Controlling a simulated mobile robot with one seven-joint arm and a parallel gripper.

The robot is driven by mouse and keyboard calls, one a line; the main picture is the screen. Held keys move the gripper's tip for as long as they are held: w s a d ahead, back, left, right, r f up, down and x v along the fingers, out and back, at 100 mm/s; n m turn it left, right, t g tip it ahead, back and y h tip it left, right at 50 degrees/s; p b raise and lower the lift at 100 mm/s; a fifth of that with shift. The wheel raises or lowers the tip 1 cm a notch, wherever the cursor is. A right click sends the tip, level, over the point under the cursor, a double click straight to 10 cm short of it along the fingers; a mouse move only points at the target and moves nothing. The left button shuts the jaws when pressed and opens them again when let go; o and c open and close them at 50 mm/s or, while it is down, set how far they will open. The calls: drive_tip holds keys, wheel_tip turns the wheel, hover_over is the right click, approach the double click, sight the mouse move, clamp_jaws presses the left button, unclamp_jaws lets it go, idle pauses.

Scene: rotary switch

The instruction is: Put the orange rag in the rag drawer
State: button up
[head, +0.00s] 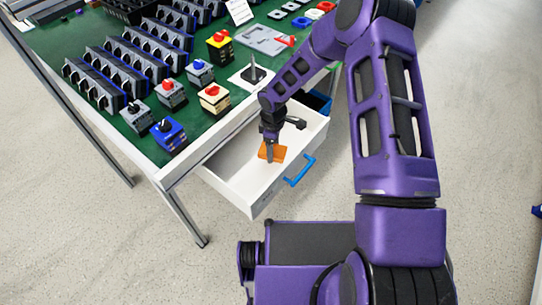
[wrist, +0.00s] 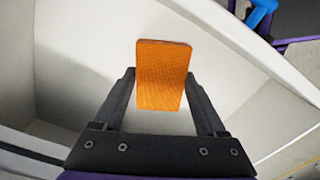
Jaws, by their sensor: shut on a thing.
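The orange rag (head: 272,152) is a flat, rectangular piece and is held between the fingers of my gripper (head: 269,140). In the wrist view the orange rag (wrist: 164,75) stands up between the two dark fingertips of my gripper (wrist: 162,85), which is shut on it. The white drawer (head: 236,194) is pulled out from under the table and has a blue handle (head: 300,171). The rag is over the drawer's inside; I cannot tell whether it touches the bottom. The white drawer walls (wrist: 75,45) surround the rag in the wrist view.
The green-topped table (head: 130,150) carries rows of dark switch parts (head: 130,62) and several coloured rotary switches (head: 214,98). A blue bin (head: 318,102) lies behind the drawer, near my arm. The floor (head: 90,240) in front is clear.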

drive_tip(key=shift+f, duration=2.05)
drive_tip(key=shift+f+b, duration=0.15)
drive_tip(key=shift+b, duration=0.2)
drive_tip(key=o, duration=1.5)
wheel_tip(320, 180, up, 12)
drive_tip(key=shift+r+p, duration=0.15)
drive_tip(key=shift+p, duration=0.8)
